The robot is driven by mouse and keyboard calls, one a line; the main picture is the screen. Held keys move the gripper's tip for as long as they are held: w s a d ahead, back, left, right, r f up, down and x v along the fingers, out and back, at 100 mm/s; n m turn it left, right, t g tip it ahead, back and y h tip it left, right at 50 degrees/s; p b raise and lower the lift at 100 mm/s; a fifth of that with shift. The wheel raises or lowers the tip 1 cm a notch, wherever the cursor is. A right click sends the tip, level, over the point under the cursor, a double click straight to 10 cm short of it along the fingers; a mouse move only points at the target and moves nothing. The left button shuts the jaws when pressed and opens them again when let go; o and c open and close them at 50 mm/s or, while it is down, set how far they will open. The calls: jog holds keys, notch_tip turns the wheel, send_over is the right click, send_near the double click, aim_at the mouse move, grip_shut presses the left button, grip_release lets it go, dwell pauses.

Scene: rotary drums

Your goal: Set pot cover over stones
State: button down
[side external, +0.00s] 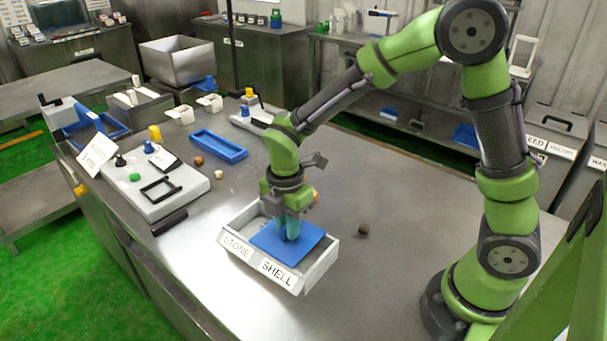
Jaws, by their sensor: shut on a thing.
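My gripper (289,234) points down over a pale two-part box and is shut on a flat blue square cover (311,241). The grip point itself is partly hidden by the fingers. The box (319,268) has a STONE label (237,248) at front left and a SHELL label (280,272) at front right. The cover lies level over the middle and right of the box; I cannot tell whether it touches the rim. The box's contents under the cover are hidden. A small dark brown lump (363,230) lies on the table right of the box.
The steel table (395,200) is open right of the box. To the left are a pale board (150,190) with a black frame, a black cylinder (169,223), a blue tray (218,145) and small brown (199,160) and white (218,174) pieces.

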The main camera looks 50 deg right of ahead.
jog(key=w, duration=0.8)
jog(key=shift+w+a, duration=0.25)
jog(key=shift+w, duration=0.05)
jog(key=c, duration=1.1)
grip_release()
jog(key=shift+r, duration=0.1)
notch_tip(320, 180, up, 17)
jog(key=shift+f, duration=0.1)
